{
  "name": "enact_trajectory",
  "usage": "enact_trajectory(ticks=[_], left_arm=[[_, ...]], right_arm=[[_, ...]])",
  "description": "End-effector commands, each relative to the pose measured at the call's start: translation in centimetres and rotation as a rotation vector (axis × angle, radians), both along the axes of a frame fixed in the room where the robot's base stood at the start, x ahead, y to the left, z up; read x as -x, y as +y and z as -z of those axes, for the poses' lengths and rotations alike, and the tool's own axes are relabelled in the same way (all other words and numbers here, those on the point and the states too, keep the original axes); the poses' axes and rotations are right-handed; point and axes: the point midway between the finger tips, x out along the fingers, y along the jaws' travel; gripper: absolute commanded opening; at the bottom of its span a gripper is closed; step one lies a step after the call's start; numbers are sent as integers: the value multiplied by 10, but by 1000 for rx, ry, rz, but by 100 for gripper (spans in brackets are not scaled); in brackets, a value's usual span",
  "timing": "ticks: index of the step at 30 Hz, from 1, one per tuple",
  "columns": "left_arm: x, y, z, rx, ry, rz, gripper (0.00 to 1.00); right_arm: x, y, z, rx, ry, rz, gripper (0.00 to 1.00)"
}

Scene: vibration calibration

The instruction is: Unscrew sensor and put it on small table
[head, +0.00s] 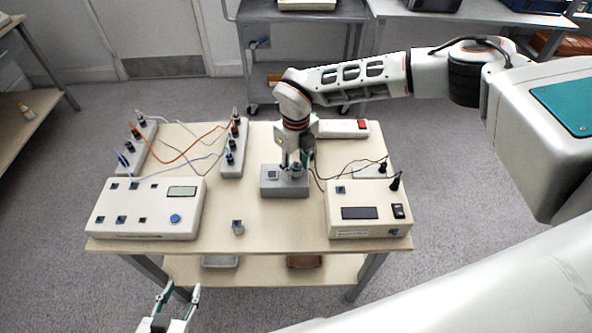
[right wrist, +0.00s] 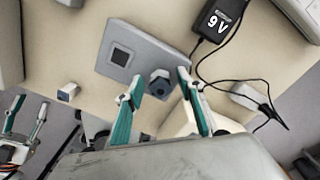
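The sensor (right wrist: 160,82) is a small grey-blue hexagonal piece standing on a grey block (head: 270,191) with a dark square face. The block also shows in the right wrist view (right wrist: 150,42). My right gripper (head: 294,166) is over this block in the head view. In the right wrist view its teal fingers (right wrist: 156,86) are spread on either side of the sensor, with gaps showing. My left gripper (head: 178,292) is open and empty in front of the table, low in the head view. It also appears at the left of the right wrist view (right wrist: 25,114).
The wooden table (head: 270,235) holds a white instrument (head: 150,226) at left, another (head: 368,231) at right, cabled terminal strips (head: 231,166), and a small cube (head: 238,228) near the front. A grey cart (head: 299,16) stands behind. A black 9 V adapter (right wrist: 217,20) lies beside the block.

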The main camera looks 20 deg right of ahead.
Motion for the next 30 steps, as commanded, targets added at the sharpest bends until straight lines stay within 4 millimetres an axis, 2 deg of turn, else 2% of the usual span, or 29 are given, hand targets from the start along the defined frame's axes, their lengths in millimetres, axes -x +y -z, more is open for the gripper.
enact_trajectory(ticks=[5, 9, 10, 16, 24, 30], left_arm=[[0, 0, 0, 0, 0, 0, 40], [0, 0, 0, 0, 0, 0, 40], [0, 0, 0, 0, 0, 0, 40], [0, 0, 0, 0, 0, 0, 40], [0, 0, -2, 0, 0, 0, 40], [0, 0, -2, 0, 0, 0, 40]], right_arm=[[0, 0, 0, 0, 0, 2, 38], [0, 0, 0, 0, 0, 1, 2], [0, 0, 0, 0, 0, 1, 0], [0, 0, 0, 0, 0, -40, 0], [0, 0, -1, 0, 0, -317, 0], [1, 1, 0, 0, 1, -353, 0]])
